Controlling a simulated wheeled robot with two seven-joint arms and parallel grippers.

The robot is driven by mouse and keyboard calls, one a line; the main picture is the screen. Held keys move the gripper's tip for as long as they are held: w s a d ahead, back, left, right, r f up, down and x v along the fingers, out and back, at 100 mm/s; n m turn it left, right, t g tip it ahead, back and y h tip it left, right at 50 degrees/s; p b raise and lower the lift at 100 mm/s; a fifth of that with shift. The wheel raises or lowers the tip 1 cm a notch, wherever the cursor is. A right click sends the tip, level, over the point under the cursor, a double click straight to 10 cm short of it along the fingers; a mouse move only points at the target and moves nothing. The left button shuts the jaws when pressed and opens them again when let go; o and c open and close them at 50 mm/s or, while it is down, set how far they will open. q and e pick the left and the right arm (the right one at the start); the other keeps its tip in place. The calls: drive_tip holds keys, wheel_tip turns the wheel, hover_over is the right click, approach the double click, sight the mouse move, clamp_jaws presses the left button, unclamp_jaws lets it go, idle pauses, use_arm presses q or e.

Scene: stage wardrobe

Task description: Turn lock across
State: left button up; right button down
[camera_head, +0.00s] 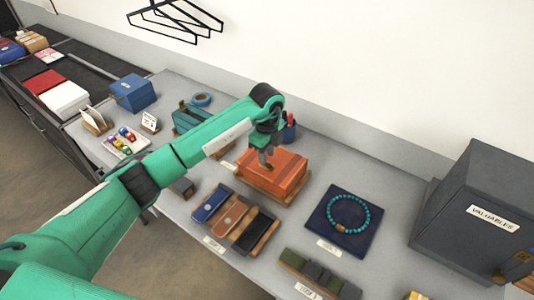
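My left gripper (266,160) points down over the orange-brown case (283,172), which rests on a wooden stand on the grey table. The fingertips are at or just above the case's top left part; I cannot tell whether they touch it. The gap between the fingers is too small in the picture to judge. No turn lock can be made out on the case; the gripper covers part of it. A dark grey box labelled VALUABLES (486,200) stands at the right, with a small brass-coloured part (522,257) near its lower right edge. My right gripper is out of view.
In front of the case lie several wallets on a wooden tray (258,236). A turquoise bead necklace (340,228) lies on a dark blue pad (322,214). A blue box (133,93) and a teal case (192,117) stand left. Black hangers (176,22) hang on the wall.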

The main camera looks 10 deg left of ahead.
sight(267, 165)
use_arm(q)
drive_tip(key=shift+f, duration=1.25)
clamp_jaws()
